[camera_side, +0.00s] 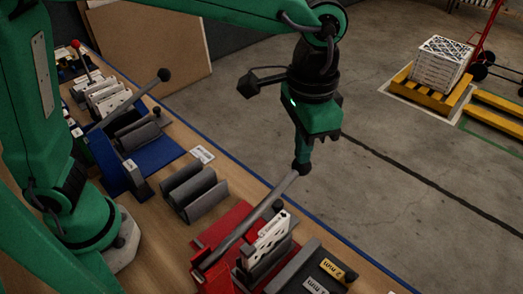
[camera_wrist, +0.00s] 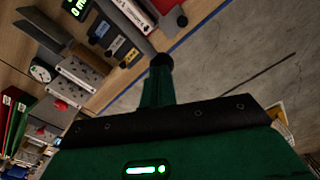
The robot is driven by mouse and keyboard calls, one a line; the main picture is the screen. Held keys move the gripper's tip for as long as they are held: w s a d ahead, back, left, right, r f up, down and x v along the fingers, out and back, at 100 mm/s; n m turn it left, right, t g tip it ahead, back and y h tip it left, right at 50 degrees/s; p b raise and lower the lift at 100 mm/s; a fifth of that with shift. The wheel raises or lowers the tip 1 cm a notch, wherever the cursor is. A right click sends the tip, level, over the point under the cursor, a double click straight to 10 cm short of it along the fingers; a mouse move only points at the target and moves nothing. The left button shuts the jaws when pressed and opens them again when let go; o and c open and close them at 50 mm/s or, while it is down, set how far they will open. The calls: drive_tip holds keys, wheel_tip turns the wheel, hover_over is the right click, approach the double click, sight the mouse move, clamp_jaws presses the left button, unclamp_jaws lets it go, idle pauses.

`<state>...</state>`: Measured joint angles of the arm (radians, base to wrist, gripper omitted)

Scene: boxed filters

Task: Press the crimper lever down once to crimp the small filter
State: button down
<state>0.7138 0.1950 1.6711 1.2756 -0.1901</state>
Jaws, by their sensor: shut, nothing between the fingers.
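The red crimper (camera_side: 213,252) stands at the bench's near end in the side view. Its grey lever (camera_side: 255,216) slants up to the right and ends in a black ball knob (camera_side: 302,168). The white small filter (camera_side: 268,240) stands upright beside the lever. My gripper (camera_side: 303,156) points down with its shut fingers at the knob; it looks in contact or nearly so, and I cannot tell which. In the wrist view the knob (camera_wrist: 161,60) shows just beyond the tips of my shut fingers (camera_wrist: 159,76). Nothing is held between them.
A blue-based press (camera_side: 158,153) with its own raised, black-knobbed lever stands farther along the bench. A grey slotted holder (camera_side: 194,190) lies between the two. Beyond the blue bench edge is open floor.

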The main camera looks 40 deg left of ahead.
drive_tip(key=shift+r, duration=3.15)
drive_tip(key=shift+a, duration=0.5)
drive_tip(key=s+a+n+t+h, duration=0.1)
drive_tip(key=s+a+n+t, duration=0.2)
drive_tip(key=a, duration=1.3)
drive_tip(key=s+a+f+n+t, duration=0.1)
drive_tip(key=s+a+f, duration=0.2)
drive_tip(key=a, duration=0.2)
drive_tip(key=s+a+f+n+t+y, duration=0.1)
drive_tip(key=s+a+f+n, duration=0.1)
drive_tip(key=a, duration=0.4)
drive_tip(key=shift+s+f+t, duration=0.3)
drive_tip(key=shift+s+f, duration=0.2)
drive_tip(key=shift+s, duration=0.5)
